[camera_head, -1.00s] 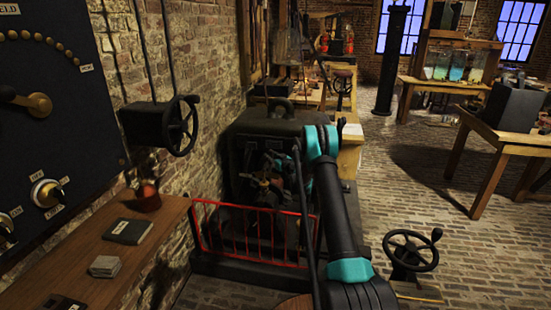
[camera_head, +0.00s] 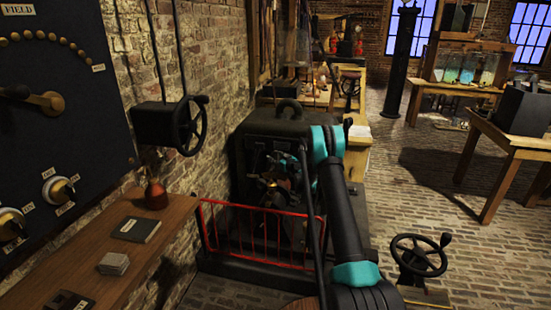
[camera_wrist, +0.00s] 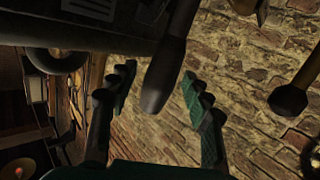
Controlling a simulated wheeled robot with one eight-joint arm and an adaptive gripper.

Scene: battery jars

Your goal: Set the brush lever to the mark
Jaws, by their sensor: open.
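The dark machine (camera_head: 300,122) stands against the brick wall behind a low red railing. My arm reaches over the railing to its open front, where my gripper (camera_head: 280,170) is small, dark and partly hidden. In the wrist view my gripper (camera_wrist: 158,78) is open, with one finger on each side of a dark tapered handle (camera_wrist: 165,75), which looks like the brush lever. The handle overlaps the gap between the fingers; I see no finger closed on it, and cannot tell its depth. I cannot make out the mark.
The red railing (camera_head: 262,236) runs close under my arm. A second dark knob on a brass rod (camera_wrist: 288,98) is right of the fingers in the wrist view. A wooden shelf (camera_head: 90,262) and wall handwheel (camera_head: 190,125) are left; a floor handwheel (camera_head: 418,255) is right.

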